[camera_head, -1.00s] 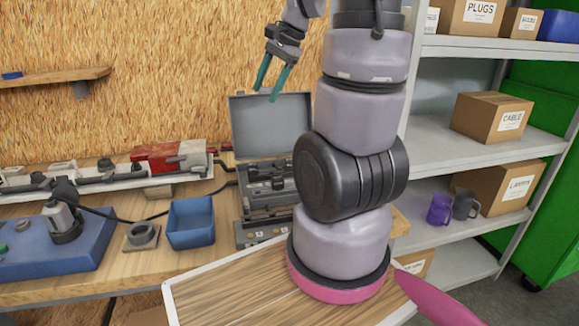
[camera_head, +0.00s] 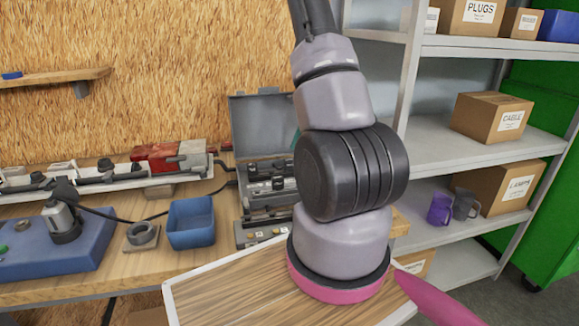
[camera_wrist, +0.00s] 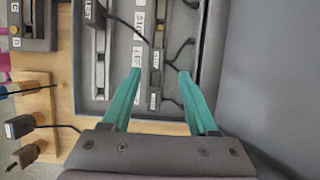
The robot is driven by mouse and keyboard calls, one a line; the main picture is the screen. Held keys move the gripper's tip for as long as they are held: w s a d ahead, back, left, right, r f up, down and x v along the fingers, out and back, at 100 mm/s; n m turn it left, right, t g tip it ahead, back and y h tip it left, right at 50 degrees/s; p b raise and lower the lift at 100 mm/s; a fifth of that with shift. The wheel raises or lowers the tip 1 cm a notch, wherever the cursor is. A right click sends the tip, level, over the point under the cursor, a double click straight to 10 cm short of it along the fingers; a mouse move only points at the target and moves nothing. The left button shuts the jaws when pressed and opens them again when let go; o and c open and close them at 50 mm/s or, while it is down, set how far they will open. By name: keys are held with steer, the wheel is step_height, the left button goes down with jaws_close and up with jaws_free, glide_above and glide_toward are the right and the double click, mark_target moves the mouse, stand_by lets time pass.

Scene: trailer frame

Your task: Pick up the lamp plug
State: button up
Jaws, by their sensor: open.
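In the wrist view my gripper (camera_wrist: 158,72) is open and empty, its two teal fingers over a grey labelled panel (camera_wrist: 122,58). A black plug-like connector (camera_wrist: 95,14) with a dark cable sits on that panel beside a "LEFT" label, left of the fingers. Two more dark connectors, an upper one (camera_wrist: 20,127) and a lower one (camera_wrist: 26,155), are at the left edge by a wooden block. I cannot tell which of these is the lamp plug. In the head view my arm hides nearly all of the gripper; a sliver of teal shows by the open grey case (camera_head: 268,122).
The workbench (camera_head: 110,291) also holds a blue bin (camera_head: 191,224), a grey ring-shaped part (camera_head: 142,235), a blue base (camera_head: 40,258) and a long red-and-white light bar (camera_head: 165,160). The raised case lid is close to my arm. Shelves with boxes (camera_head: 490,117) stand at right.

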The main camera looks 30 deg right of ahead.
mark_target(290, 159)
steer(key=shift+a+x, duration=0.15)
steer(key=shift+x, duration=1.4)
steer(key=shift+a+x, duration=0.2)
steer(key=shift+x, duration=1.35)
steer(key=shift+s+r, duration=0.1)
steer(key=shift+r, duration=0.1)
jaws_close()
